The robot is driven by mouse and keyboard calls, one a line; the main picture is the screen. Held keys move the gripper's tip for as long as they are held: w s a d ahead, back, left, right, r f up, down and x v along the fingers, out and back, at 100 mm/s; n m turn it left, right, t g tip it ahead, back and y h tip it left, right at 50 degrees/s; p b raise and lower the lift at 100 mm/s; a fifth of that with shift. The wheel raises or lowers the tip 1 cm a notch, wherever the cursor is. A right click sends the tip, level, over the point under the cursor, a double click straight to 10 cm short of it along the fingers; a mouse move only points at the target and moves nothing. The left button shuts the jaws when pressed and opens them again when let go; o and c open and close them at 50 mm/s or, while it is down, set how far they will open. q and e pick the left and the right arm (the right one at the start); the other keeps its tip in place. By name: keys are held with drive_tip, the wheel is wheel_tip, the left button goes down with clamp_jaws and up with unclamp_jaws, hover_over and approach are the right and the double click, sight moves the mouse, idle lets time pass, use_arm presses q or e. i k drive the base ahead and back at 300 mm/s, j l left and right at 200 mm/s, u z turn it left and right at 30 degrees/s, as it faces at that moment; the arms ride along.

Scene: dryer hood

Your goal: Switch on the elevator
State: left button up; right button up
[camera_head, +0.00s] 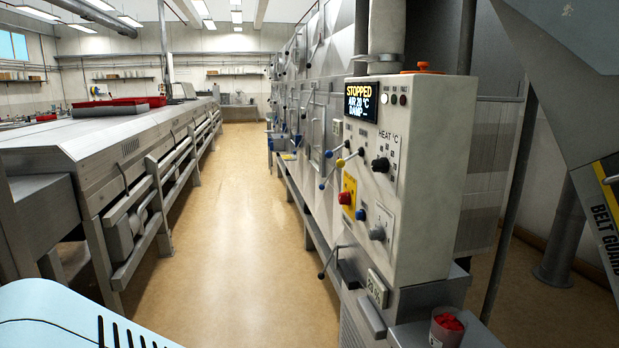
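No switch labelled for an elevator can be read. A grey control box (435,190) stands right of the aisle. Its display (361,99) reads "STOPPED", "AIR 20 °C" and "DAMP". Its panel has a black knob (380,165) under "HEAT °C", a red knob (346,198) on a yellow plate, a small blue button (361,214) and a grey knob (377,232) on a pale plate. An inclined grey housing (590,110) with a "BELT GUARD" label (607,222) is at the far right; I cannot tell whether it is the elevator. Neither gripper is in view.
Levers with coloured ball ends (341,161) stick out toward the aisle. A cup of red material (447,328) stands below the box. A long metal machine (110,150) lines the left. The tan floor (235,200) between is clear.

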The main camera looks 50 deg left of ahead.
sight(340, 164)
drive_tip(key=u, duration=1.55)
